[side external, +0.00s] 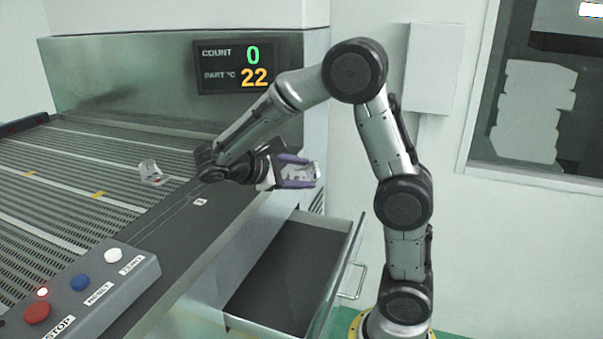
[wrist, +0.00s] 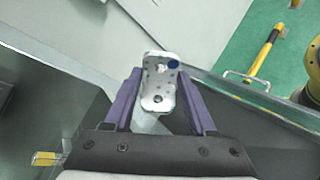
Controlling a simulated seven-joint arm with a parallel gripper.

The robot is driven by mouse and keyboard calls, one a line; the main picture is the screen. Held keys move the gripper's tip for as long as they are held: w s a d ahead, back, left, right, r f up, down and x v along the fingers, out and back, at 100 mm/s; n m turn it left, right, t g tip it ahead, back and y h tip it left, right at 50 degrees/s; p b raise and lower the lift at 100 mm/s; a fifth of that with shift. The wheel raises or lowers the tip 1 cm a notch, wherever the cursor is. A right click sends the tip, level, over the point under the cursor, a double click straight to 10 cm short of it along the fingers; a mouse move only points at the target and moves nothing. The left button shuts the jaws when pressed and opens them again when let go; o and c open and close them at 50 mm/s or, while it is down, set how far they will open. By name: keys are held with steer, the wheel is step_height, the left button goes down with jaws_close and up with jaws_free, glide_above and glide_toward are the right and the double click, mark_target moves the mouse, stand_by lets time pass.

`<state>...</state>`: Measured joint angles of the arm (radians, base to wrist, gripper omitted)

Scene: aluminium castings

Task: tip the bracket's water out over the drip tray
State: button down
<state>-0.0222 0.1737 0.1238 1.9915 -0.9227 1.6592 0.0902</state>
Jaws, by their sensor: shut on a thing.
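The bracket (side external: 299,173) is a small silvery casting held between the purple fingers of my gripper (side external: 297,171). In the wrist view the bracket (wrist: 159,84) shows droplet-like specks, a dark hole and a blue round spot on its face. My gripper (wrist: 158,100) is shut on it from both sides. In the side view the bracket is in the air above an open drawer-like tray (side external: 285,275) with a dark floor, which seems to be the drip tray. I cannot tell how much water the bracket holds.
Another small casting (side external: 151,171) lies on the slatted conveyor (side external: 60,190) at left. A button box (side external: 85,290) stands at the conveyor's front. A display (side external: 234,66) reads count 0 and part 22 °C. The tray's handle (side external: 355,283) sticks out at right.

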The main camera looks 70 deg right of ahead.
stand_by(0.4)
steer(key=t+y, duration=0.2)
steer(key=y, duration=0.1)
steer(key=shift+s+r+m, duration=0.1)
steer(key=shift+m, duration=0.3)
steer(key=t+y, duration=0.4)
steer(key=m+t+y, duration=0.1)
steer(key=t+y, duration=0.4)
steer(key=shift+m, duration=0.3)
